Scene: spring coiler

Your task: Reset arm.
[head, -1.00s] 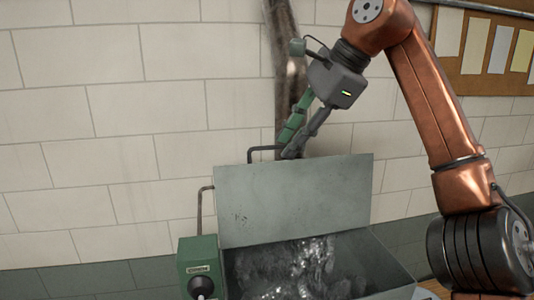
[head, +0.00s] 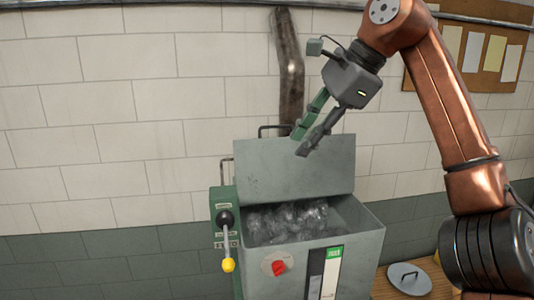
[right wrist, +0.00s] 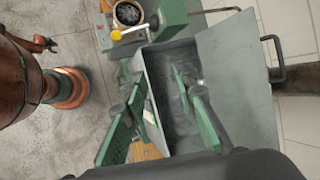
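The grey and green machine (head: 365,245) stands against the wall with its lid (head: 295,165) raised, and clear crumpled-looking material fills its bin. The lid handle (head: 272,129) is at the lid's top edge. My right gripper (head: 300,143) hangs above the bin, near the lid's upper edge and right of the handle. Its fingers are apart with nothing between them. In the right wrist view the open bin (right wrist: 172,95), lid (right wrist: 240,65) and lid handle (right wrist: 277,55) show beyond the parted fingers. My left gripper is not in view.
A lever with a yellow knob (head: 228,264) is on the machine's left side, and a red knob (head: 279,267) is on its front. A round grey cover (head: 409,279) lies on a wooden surface at right. A brown pipe (head: 290,65) runs down the wall behind.

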